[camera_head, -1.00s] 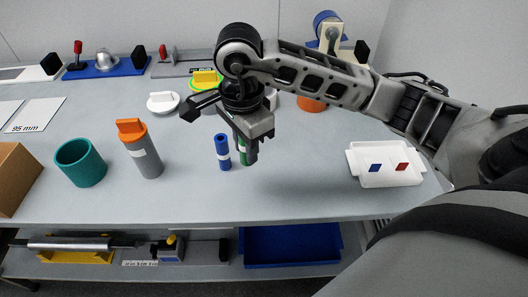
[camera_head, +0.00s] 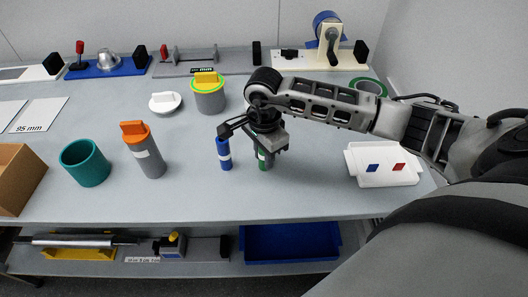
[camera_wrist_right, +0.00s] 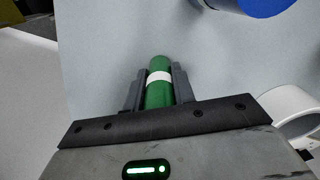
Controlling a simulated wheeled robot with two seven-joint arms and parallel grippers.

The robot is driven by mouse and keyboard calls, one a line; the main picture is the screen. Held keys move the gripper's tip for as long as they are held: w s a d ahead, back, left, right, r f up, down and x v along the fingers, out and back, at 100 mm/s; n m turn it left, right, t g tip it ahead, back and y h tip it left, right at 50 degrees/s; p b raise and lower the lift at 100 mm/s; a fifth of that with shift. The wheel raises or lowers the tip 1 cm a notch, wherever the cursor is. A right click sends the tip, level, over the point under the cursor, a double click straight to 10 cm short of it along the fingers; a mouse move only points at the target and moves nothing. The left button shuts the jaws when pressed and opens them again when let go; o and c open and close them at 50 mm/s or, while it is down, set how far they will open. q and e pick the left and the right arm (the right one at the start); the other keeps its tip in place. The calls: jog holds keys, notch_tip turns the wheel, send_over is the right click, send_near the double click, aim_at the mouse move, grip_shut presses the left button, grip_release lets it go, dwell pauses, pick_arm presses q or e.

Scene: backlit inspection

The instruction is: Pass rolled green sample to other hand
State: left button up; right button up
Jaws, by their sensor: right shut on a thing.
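The rolled green sample (camera_head: 263,163) is a small upright green cylinder with a white band. My right gripper (camera_head: 266,150) is around its upper part, pointing down. In the right wrist view the green roll (camera_wrist_right: 159,92) sits between the two dark fingers of the right gripper (camera_wrist_right: 159,80), which are shut on it. Whether its lower end touches the table cannot be told. A similar blue roll (camera_head: 223,153) with a white band stands just left of it, apart from the gripper. My left gripper is not in view.
A grey cylinder with an orange top (camera_head: 143,150) and a teal cup (camera_head: 85,163) stand to the left. A white tray (camera_head: 385,179) with blue and red squares is at the right. The table front (camera_head: 240,205) is clear.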

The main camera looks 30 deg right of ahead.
jog(key=shift+f+b, duration=0.25)
jog(key=shift+b, duration=0.05)
jog(key=o, duration=0.8)
jog(key=shift+o, duration=0.8)
jog(key=shift+r+p, duration=0.2)
jog(key=shift+p, duration=0.2)
jog(key=shift+w+r, duration=0.1)
jog(key=shift+r, duration=0.2)
jog(key=r+b, duration=0.1)
jog(key=r, duration=0.2)
jog(key=shift+d+r, duration=0.1)
jog(key=shift+d, duration=0.1)
pick_arm(q)
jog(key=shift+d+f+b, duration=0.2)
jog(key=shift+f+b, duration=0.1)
jog(key=shift+b, duration=0.35)
pick_arm(e)
notch_tip(320, 180, up, 12)
jog(key=shift+s, duration=0.2)
